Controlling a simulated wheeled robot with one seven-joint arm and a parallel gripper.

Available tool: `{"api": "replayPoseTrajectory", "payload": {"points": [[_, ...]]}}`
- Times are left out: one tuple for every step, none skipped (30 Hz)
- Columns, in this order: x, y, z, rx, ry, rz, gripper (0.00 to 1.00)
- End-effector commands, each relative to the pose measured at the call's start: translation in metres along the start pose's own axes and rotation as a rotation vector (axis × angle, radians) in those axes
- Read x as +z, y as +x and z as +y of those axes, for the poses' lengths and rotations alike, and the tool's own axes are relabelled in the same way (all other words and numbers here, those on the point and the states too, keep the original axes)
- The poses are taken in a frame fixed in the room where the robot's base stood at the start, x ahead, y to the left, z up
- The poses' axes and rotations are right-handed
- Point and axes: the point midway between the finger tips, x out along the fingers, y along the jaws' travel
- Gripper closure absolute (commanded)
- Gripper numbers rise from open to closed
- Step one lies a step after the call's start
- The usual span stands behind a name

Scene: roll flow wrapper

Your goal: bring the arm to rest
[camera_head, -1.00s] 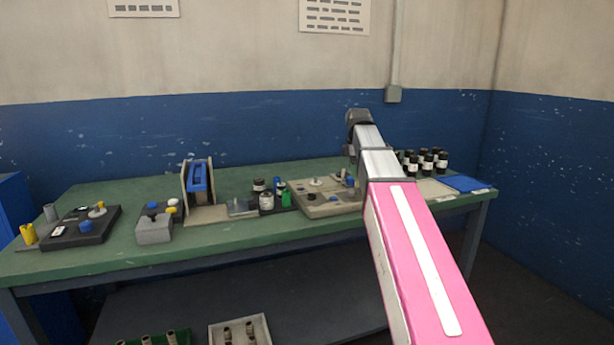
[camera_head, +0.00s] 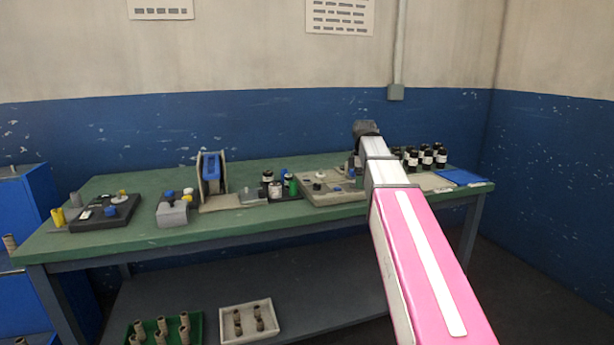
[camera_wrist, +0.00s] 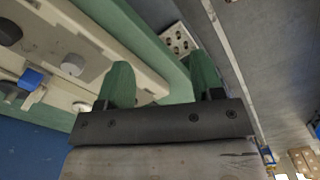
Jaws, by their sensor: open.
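My arm (camera_head: 385,172) reaches from the lower right over the green workbench (camera_head: 240,226) in the head view. Its far end hides the gripper there. In the wrist view my gripper (camera_wrist: 161,84) shows two green fingers set apart with nothing between them. It is open and empty, over the bench's front edge. The beige fixture board (camera_head: 345,196) lies beside it, with a blue part (camera_wrist: 32,78) and a white round knob (camera_wrist: 73,64) on it in the wrist view.
Several dark bottles (camera_head: 427,160) stand behind the arm, near a blue mat (camera_head: 460,177). A blue roll device (camera_head: 211,172), a grey block (camera_head: 172,214) and a dark board (camera_head: 105,214) stand farther left. A green crate (camera_head: 196,325) and a beige tray (camera_head: 273,329) sit below.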

Motion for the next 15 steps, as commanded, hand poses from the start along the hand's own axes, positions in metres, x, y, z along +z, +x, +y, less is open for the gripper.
{"api": "replayPoseTrajectory", "payload": {"points": [[0.001,0.009,-0.004,-0.002,0.021,0.000,0.39],[0.001,0.015,-0.005,-0.003,0.036,-0.001,0.39],[0.001,0.021,-0.007,-0.002,0.057,-0.001,0.39],[0.002,0.027,-0.008,-0.002,0.074,0.000,0.39],[0.002,0.033,-0.010,-0.002,0.092,-0.001,0.39],[0.002,0.042,-0.012,-0.003,0.118,-0.001,0.39],[0.003,0.048,-0.014,-0.003,0.137,-0.001,0.39],[0.003,0.055,-0.016,-0.002,0.160,-0.001,0.39],[0.003,0.066,-0.019,-0.003,0.192,-0.001,0.39],[0.004,0.075,-0.023,-0.004,0.220,-0.001,0.39],[0.005,0.084,-0.026,-0.003,0.250,-0.001,0.39],[0.006,0.098,-0.031,-0.004,0.293,-0.001,0.39],[0.006,0.109,-0.035,-0.004,0.328,-0.001,0.39],[0.007,0.120,-0.040,-0.005,0.365,-0.002,0.39],[0.008,0.135,-0.046,-0.004,0.415,-0.001,0.39]]}}
